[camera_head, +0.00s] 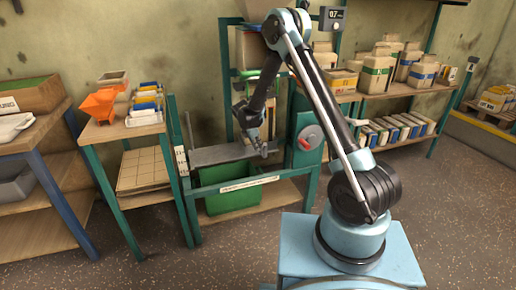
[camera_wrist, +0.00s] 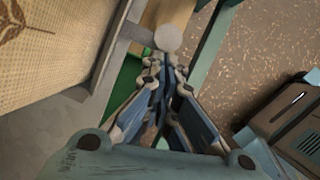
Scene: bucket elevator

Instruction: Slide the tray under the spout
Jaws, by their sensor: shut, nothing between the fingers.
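A flat grey metal tray (camera_head: 215,155) lies across the green frame, above a green bin (camera_head: 232,200). In the wrist view a grey surface (camera_wrist: 40,135), probably the tray, fills the left side. A pale round knob (camera_wrist: 168,38) shows just past my fingertips. My gripper (camera_head: 264,152) is at the tray's right end, pointing down. In the wrist view my gripper (camera_wrist: 165,70) has its fingertips together with nothing between them. They look close to the knob, but I cannot tell if they touch it. I cannot make out the spout clearly; my arm covers part of the machine.
A labelled green crossbar (camera_head: 235,185) runs along the front. A side table at left holds an orange scoop (camera_head: 99,104). Shelves with boxes (camera_head: 377,72) stand at right. The front floor is clear.

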